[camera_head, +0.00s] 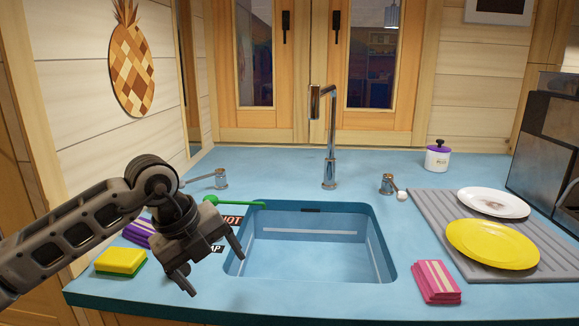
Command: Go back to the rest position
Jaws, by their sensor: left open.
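My left gripper (210,265) comes in from the left, over the counter at the left edge of the sink (310,222). Its two dark fingers are apart, pointing down and to the right, with nothing seen between them. A yellow and green sponge (121,261) lies on the counter left of it, apart from the fingers. A purple striped cloth or sponge (138,232) is partly hidden behind my arm. My right gripper does not show.
The blue counter (395,295) holds a chrome faucet (330,140), a green-ended utensil (236,203), a pink striped stack (436,281), a lidded white pot (437,158), and a grey drying mat (440,215) with a white plate (493,202) and a yellow plate (492,244). The sink looks empty.

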